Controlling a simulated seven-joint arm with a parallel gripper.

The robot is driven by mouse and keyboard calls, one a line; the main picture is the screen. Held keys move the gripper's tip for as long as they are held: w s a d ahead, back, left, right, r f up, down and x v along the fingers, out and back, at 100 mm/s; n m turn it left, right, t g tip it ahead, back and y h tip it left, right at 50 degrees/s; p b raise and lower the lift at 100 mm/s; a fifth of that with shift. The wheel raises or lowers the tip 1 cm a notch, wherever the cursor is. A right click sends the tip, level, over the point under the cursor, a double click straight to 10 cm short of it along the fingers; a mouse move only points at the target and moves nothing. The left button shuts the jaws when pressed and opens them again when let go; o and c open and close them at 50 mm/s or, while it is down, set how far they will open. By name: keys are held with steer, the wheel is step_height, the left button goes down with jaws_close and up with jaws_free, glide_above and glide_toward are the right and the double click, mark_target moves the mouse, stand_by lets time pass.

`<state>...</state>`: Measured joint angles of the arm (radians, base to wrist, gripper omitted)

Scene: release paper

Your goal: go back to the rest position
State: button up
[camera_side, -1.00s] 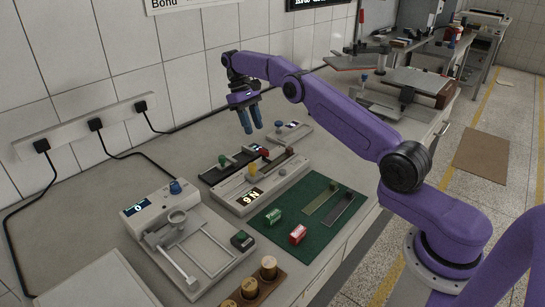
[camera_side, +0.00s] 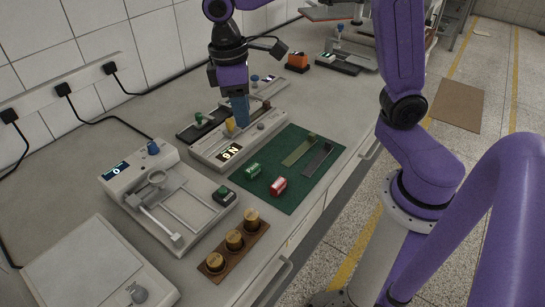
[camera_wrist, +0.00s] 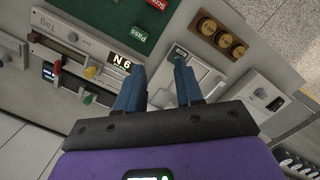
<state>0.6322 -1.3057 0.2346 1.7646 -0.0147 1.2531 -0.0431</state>
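My gripper (camera_side: 238,110) points down above the bench in the side view, over or just behind the long grey device (camera_side: 205,152) with the "N6" label; its exact height I cannot tell. In the wrist view my gripper (camera_wrist: 159,68) shows two blue fingers with a clear gap and nothing between them. The label (camera_wrist: 121,62) lies left of the fingers there. A green mat (camera_side: 285,185) holds a green block (camera_side: 253,170), a red block (camera_side: 278,186) and two flat strips (camera_side: 299,151).
A white device with a display (camera_side: 143,178) stands at left, in front of the wall. A wooden rack (camera_side: 225,259) holds brass weights. A flat pale device (camera_side: 85,270) sits at the front left. An orange item (camera_side: 298,62) stands further back. Cables hang along the wall.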

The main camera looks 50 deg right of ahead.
steer(key=s+d+f+n, duration=0.2)
steer(key=s+d, duration=0.1)
steer(key=s, duration=0.7)
steer(key=s+d+f+n+t+y, duration=0.1)
steer(key=s+d, duration=0.3)
steer(key=s, duration=0.6)
steer(key=shift+s+f+n, duration=0.15)
steer(key=shift+f+n, duration=0.45)
steer(key=shift+n, duration=0.1)
steer(key=shift+c, duration=0.3)
jaws_close()
